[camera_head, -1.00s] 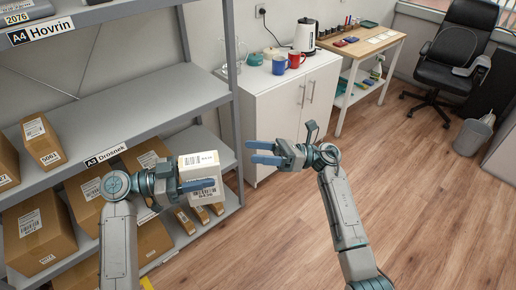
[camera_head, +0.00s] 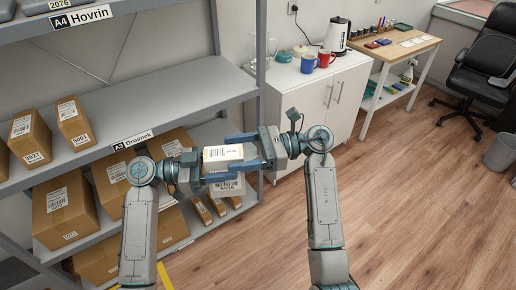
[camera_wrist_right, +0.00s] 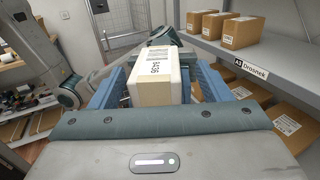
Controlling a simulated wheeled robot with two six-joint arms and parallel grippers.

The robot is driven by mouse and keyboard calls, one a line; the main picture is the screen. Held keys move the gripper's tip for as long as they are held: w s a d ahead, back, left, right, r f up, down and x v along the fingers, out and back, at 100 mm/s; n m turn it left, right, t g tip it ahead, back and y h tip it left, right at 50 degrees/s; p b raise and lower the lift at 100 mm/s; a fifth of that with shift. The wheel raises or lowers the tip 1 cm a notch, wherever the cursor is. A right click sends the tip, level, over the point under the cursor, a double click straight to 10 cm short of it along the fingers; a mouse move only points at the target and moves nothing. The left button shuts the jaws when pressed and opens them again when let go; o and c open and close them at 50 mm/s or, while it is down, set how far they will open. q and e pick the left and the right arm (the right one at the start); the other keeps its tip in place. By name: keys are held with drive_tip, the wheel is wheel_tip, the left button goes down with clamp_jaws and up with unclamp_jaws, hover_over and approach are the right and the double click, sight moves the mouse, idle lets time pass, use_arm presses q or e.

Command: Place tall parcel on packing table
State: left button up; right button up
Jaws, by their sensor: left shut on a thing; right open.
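A cream box-shaped parcel (camera_head: 222,153) with a printed label is held in the air in front of the shelf. My left gripper (camera_head: 215,168) is shut on it from the left. My right gripper (camera_head: 236,152) has come in from the right, open, with its blue fingers on either side of the parcel. In the right wrist view the parcel (camera_wrist_right: 157,82) stands between the right gripper's fingers (camera_wrist_right: 160,85); contact cannot be told. A wooden-topped table (camera_head: 412,46) stands at the back right; whether it is the packing table cannot be told.
Grey shelving (camera_head: 160,95) with brown cartons (camera_head: 62,210) fills the left side, close to my left arm. A white cabinet (camera_head: 310,105) with mugs and a kettle stands behind the right gripper. An office chair (camera_head: 484,70) is far right.

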drive_tip(key=shift+s+a, duration=0.1)
drive_tip(key=shift+a, duration=0.65)
drive_tip(key=c, duration=1.2)
use_arm(q)
drive_tip(key=o, duration=1.2)
use_arm(e)
drive_tip(key=shift+c, duration=0.8)
use_arm(q)
drive_tip(key=shift+o, duration=0.3)
